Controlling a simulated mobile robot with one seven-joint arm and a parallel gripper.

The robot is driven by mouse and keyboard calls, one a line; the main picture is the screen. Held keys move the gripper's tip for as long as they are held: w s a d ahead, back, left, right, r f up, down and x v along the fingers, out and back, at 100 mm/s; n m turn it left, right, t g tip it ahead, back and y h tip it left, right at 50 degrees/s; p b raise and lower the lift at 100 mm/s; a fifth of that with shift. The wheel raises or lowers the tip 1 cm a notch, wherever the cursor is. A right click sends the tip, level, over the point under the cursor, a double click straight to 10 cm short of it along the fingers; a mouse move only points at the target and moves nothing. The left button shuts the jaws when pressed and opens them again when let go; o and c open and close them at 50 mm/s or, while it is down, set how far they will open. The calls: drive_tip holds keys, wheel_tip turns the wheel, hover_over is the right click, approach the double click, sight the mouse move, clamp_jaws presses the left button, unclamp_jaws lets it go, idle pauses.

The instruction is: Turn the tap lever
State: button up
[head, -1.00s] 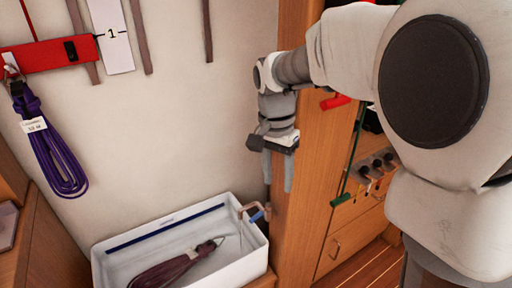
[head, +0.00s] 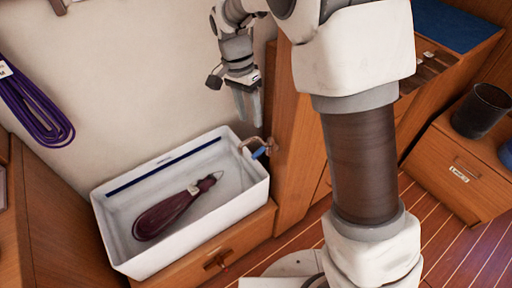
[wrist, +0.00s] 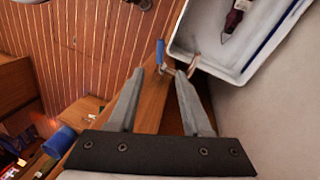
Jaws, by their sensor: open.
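The tap (head: 248,144) is a copper-coloured spout at the right end of a white basin. Its blue lever (head: 260,153) sticks out beside the wooden cabinet. In the wrist view the blue lever (wrist: 160,52) shows just beyond the fingertips, and the copper tap (wrist: 194,66) lies right of it, near the right finger. My gripper (head: 248,118) points down above the tap in the head view, apart from the lever. In the wrist view my gripper (wrist: 159,75) has its two fingers spread with nothing between them.
The white basin (head: 114,232) holds a dark maroon coiled line (head: 160,215). A wooden cabinet side (head: 290,150) rises close to the right of the tap. A purple coil (head: 35,110) hangs on the wall at left. Bare wall lies behind my gripper.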

sight(257, 152)
drive_tip(key=f, duration=0.3)
drive_tip(key=s+d+f+b, duration=0.1)
drive_tip(key=f, duration=0.3)
drive_tip(key=f+b, duration=0.1)
drive_tip(key=f, duration=0.3)
drive_tip(key=shift+s+d+f, duration=0.2)
drive_tip(key=shift+s+d, duration=0.05)
drive_tip(key=shift+d, duration=0.1)
drive_tip(key=shift+c, duration=0.2)
clamp_jaws()
drive_tip(key=shift+w, duration=0.1)
idle(0.5)
